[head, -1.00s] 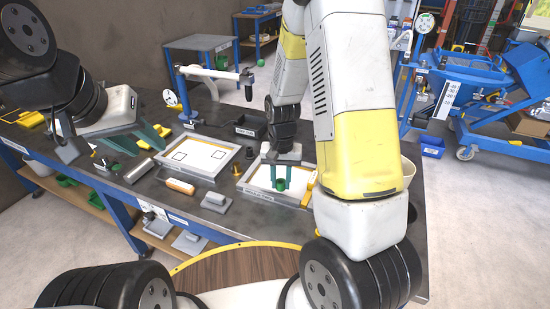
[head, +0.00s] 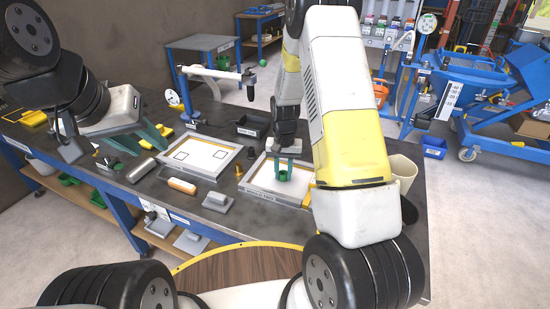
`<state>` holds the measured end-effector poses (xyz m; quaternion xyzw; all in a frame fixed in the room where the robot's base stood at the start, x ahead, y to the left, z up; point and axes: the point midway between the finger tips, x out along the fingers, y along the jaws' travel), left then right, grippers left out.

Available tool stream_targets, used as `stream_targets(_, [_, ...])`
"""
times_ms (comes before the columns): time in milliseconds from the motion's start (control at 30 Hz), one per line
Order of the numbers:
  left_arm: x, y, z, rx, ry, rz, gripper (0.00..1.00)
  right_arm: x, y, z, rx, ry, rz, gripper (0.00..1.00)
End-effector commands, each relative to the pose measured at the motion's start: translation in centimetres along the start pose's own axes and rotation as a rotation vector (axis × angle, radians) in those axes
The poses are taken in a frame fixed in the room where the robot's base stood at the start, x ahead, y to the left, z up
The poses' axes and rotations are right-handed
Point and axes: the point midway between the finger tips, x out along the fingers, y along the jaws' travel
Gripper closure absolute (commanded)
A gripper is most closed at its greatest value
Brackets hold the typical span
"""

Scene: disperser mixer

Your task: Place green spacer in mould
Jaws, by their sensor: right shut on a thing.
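The green spacer (head: 283,175) is a small green ring-like piece in the head view, over the white floor of the right-hand mould tray. The mould (head: 262,188) is a shallow grey-framed tray on the dark bench. My right gripper (head: 283,169) points down over the mould and is shut on the spacer. I cannot tell whether the spacer touches the mould floor.
A second framed tray (head: 240,151) with square outlines lies left of the mould. Between and in front of them are a small orange piece (head: 238,170), an orange-handled tool (head: 180,185) and a grey float (head: 218,201). A beige cup (head: 402,172) stands at the right edge.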

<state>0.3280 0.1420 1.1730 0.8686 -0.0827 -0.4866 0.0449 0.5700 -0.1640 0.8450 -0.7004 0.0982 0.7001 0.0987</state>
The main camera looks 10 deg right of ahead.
Motion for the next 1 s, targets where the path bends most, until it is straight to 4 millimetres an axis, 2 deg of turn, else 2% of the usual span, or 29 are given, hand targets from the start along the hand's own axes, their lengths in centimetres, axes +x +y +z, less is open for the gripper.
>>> stream_targets(167, [0.0,0.0,0.0,0.0,0.0,0.0,0.64,0.4,0.0,0.1,0.0,-0.002,0.001,1.0])
stream_targets(200, [0.0,0.0,0.0,0.0,0.0,0.0,0.64,0.3,0.0,0.0,0.0,-0.001,0.001,0.66])
stream_targets(267, [0.0,0.0,0.0,0.0,0.0,0.0,0.64,0.3,0.0,0.0,0.0,-0.001,0.001,0.54])
stream_targets(300, [0.0,0.0,0.0,0.0,0.0,0.0,0.64,0.3,0.0,0.0,0.0,-0.001,0.001,0.52])
stream_targets(667, [0.0,0.0,0.0,0.0,0.0,0.0,0.64,-0.2,0.0,0.0,0.0,0.001,0.0,0.52])
stream_targets(767, [0.0,0.0,0.0,0.0,0.0,0.0,0.64,-1.4,0.0,-0.1,0.0,0.002,0.0,0.52])
stream_targets(1000, [0.0,0.0,0.0,0.0,0.0,0.0,0.64,-6.5,-0.1,-0.1,-0.001,0.004,-0.001,0.52])
